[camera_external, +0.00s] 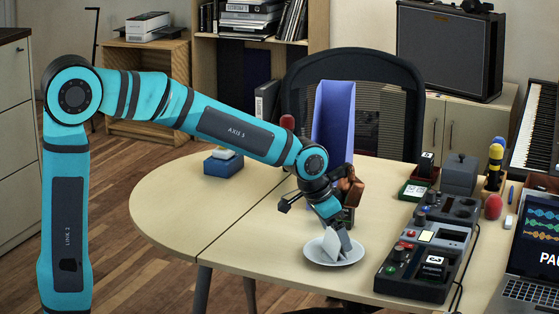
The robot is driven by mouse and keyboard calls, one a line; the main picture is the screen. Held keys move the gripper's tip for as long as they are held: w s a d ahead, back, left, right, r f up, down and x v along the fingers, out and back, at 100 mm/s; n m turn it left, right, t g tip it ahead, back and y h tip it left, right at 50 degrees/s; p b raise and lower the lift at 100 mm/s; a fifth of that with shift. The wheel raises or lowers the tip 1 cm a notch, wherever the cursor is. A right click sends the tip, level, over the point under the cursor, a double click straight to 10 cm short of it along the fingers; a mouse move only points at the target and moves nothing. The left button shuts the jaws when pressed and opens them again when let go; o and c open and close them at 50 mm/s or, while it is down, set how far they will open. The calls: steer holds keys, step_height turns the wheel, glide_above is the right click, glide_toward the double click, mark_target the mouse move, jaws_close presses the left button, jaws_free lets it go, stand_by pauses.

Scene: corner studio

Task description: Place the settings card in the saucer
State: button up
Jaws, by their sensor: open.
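The white saucer (316,259) lies on the table below my gripper. A small pale flat piece that looks like the settings card (330,243) stands tilted in the saucer, its lower edge at the saucer's surface. My gripper (339,242) points down over the saucer, right at the card. The jaws are open, with a grey finger showing just right of the card. Part of the card is hidden by the gripper, and I cannot tell whether a finger touches it.
A tall blue bin (333,118) stands behind my gripper, with a brown object (351,187) beside it. A dark console (426,246) with several modules lies to the right, then a laptop (530,260). A blue box (223,165) sits at the left; the tabletop between is clear.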

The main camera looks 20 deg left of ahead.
steer(key=v, duration=0.9)
steer(key=shift+r, duration=0.3)
steer(key=shift+s+a, duration=0.1)
steer(key=shift+a, duration=0.05)
steer(key=a+r+n+t, duration=0.1)
steer(key=a+r+t, duration=0.1)
steer(key=a+r, duration=0.35)
steer(key=s+a+r+n+t, duration=0.1)
steer(key=a+r+n+t, duration=0.15)
steer(key=a, duration=0.65)
steer(key=a+r+n+t, duration=0.1)
steer(key=a+r+t, duration=0.1)
steer(key=a+r, duration=0.4)
steer(key=s+a+r+n+t+y, duration=0.1)
steer(key=s+a+r+n+t, duration=0.1)
steer(key=s+a+r+t, duration=0.2)
steer(key=s+a+r+n+t+y, duration=0.2)
steer(key=s+a+r+t, duration=0.1)
steer(key=s+a, duration=0.8)
steer(key=a+r, duration=0.1)
steer(key=a, duration=0.3)
steer(key=shift+a+t, duration=0.35)
steer(key=shift+s+n, duration=0.1)
steer(key=shift+n, duration=0.15)
